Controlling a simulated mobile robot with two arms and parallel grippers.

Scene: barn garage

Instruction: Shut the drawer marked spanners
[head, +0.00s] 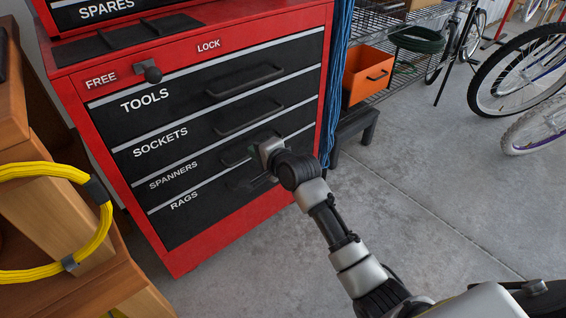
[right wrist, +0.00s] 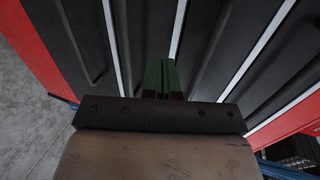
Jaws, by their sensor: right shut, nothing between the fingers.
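The drawer marked SPANNERS (head: 208,166) is the third of the black drawers in the red tool chest. Its front looks level with the drawers above and below, with no clear gap showing. Its handle is partly hidden behind my right arm. My right gripper (head: 252,180) is at the right half of the lower drawers, its tips hard to make out there. In the right wrist view its green fingers (right wrist: 162,78) are shut together and empty, pointing at the spanners drawer front (right wrist: 143,40). Whether they touch it I cannot tell. My left gripper is out of view.
TOOLS (head: 180,95) and SOCKETS (head: 190,132) drawers sit above, RAGS (head: 205,205) below. A lock knob (head: 150,72) sits between FREE and LOCK. A yellow cable (head: 95,240) hangs at the left; an orange bin (head: 366,76) and bicycles stand right.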

